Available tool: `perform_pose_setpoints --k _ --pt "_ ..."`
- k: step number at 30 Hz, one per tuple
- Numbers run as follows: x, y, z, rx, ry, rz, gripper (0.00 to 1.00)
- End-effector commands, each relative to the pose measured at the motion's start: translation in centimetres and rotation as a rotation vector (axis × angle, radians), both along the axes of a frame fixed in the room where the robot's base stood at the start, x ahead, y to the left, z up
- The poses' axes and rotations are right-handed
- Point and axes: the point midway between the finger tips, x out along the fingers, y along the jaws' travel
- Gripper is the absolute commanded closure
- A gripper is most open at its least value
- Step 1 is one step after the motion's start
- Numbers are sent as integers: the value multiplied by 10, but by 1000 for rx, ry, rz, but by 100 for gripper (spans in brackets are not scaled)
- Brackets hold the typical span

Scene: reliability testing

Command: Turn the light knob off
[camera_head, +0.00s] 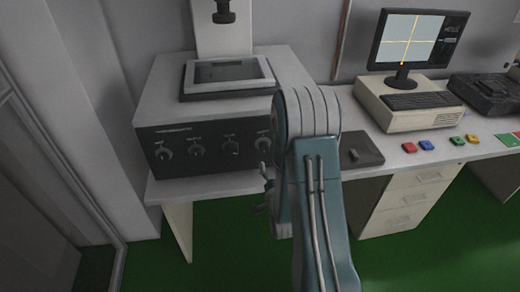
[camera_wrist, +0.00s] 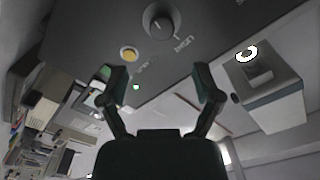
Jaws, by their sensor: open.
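A grey machine with a black front panel (camera_head: 210,158) stands on the table at left in the head view. A row of several round knobs is on the panel, including a leftmost knob (camera_head: 164,153) and a rightmost knob (camera_head: 263,143). My gripper (camera_wrist: 162,85) is open and empty, apart from the knob. In the head view, it is partly hidden by my arm.
A monitor (camera_head: 418,40), a beige computer case (camera_head: 410,105) and several coloured buttons (camera_head: 426,145) are on the table to the right. A dark mouse pad (camera_head: 360,158) lies right of my arm. Open green floor (camera_head: 230,250) is below the table.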

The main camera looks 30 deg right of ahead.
Motion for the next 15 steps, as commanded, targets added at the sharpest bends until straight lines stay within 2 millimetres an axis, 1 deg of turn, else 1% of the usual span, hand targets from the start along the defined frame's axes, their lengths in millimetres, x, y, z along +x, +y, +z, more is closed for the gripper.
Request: perform_pose_setpoints --k 5,12,15 --pt "26 -5 1 -5 -2 1 18" --pt "69 -16 1 -6 -2 1 18" --pt "84 -20 2 -6 -2 1 18"
